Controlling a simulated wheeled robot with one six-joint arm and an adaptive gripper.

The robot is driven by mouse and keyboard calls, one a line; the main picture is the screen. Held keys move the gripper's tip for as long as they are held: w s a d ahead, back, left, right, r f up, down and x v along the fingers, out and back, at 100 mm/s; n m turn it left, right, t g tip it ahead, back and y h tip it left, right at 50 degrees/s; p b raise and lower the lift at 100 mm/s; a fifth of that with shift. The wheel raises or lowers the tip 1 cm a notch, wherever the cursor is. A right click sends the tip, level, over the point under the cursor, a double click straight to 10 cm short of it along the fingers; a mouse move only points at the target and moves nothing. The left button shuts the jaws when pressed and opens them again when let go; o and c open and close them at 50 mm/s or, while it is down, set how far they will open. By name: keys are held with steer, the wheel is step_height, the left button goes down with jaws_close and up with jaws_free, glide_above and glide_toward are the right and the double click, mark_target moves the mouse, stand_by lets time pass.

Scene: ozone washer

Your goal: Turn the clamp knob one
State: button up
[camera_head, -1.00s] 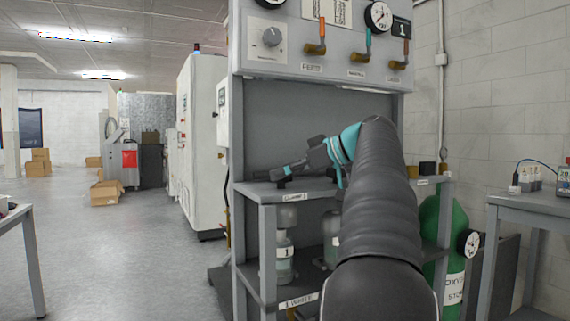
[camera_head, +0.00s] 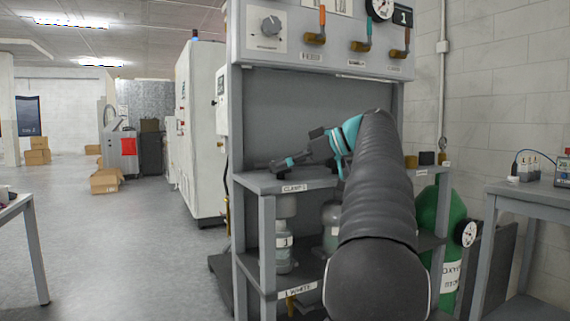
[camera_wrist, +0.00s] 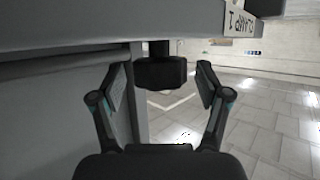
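In the wrist view a dark faceted knob (camera_wrist: 160,73) on a short dark stem sits in front of my gripper, under a grey edge. A label reading CLAMP 1 (camera_wrist: 241,22), upside down there, is on that edge. My gripper (camera_wrist: 160,69) is open, with the knob between its two fingertips and a gap on each side. No contact shows. In the head view my gripper (camera_head: 279,165) is just above the shelf edge, near the CLAMP 1 label (camera_head: 294,188). The knob cannot be made out clearly there.
The grey rack shelf (camera_head: 322,180) lies below my gripper; bottles (camera_head: 284,248) stand on the lower shelf. A valve panel (camera_head: 337,62) overhangs above. A green cylinder (camera_head: 455,232) stands to the right. The floor (camera_head: 135,245) at left is open, with a table (camera_head: 22,203) at the edge.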

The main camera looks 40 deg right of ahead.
steer(key=shift+r, duration=0.1)
steer(key=v, duration=1.2)
